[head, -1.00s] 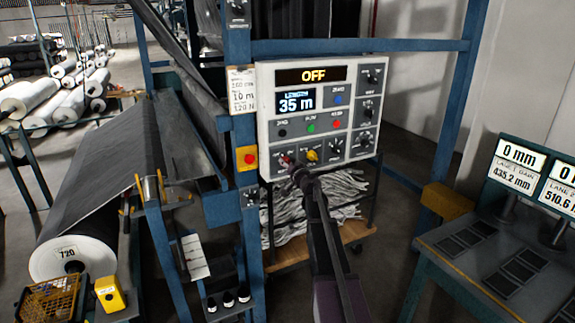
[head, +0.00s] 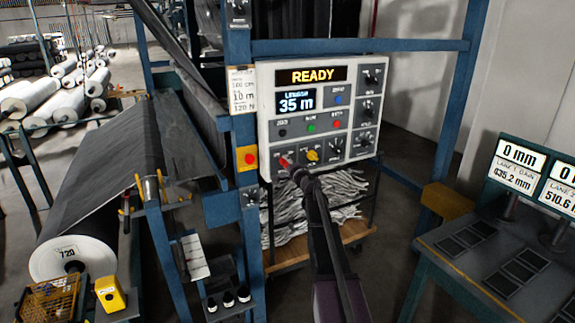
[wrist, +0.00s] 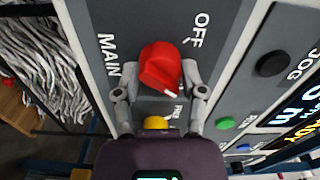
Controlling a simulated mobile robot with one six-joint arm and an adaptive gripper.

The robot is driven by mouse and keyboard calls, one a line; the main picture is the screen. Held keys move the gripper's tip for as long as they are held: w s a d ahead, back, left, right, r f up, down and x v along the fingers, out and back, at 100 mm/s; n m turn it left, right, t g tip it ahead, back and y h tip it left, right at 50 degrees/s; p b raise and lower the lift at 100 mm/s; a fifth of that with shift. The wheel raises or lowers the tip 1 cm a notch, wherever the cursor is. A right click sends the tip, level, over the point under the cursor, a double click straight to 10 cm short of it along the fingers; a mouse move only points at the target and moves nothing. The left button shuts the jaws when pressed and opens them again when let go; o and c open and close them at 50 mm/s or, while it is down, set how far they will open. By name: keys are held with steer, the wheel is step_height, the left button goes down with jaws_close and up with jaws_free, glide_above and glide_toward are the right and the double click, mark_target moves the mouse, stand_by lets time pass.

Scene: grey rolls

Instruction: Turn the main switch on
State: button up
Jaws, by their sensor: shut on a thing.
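The main switch is a red knob (wrist: 160,68) at the lower left of the light control panel (head: 380,68), and it also shows in the head view (head: 284,160). In the wrist view it sits beside the words MAIN and OFF, and its white mark points down and slightly right, away from OFF. My gripper (wrist: 159,76) is shut on it, one finger on each side. In the head view my gripper (head: 295,171) covers part of the switch and its labels. The panel's top display (head: 311,76) reads READY.
A yellow knob (head: 312,155) sits close to the right of the switch. Black, green and red buttons are above it, and more black knobs line the panel's right side. A blue frame post (head: 247,210) stands left of the panel. A cart of grey scraps (head: 335,190) is below.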

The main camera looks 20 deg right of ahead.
steer(key=shift+w+m, duration=0.15)
steer(key=shift+m, duration=0.55)
steer(key=o, duration=1.2)
steer(key=shift+c, duration=0.2)
steer(key=s, duration=1.2)
steer(key=shift+d, duration=0.2)
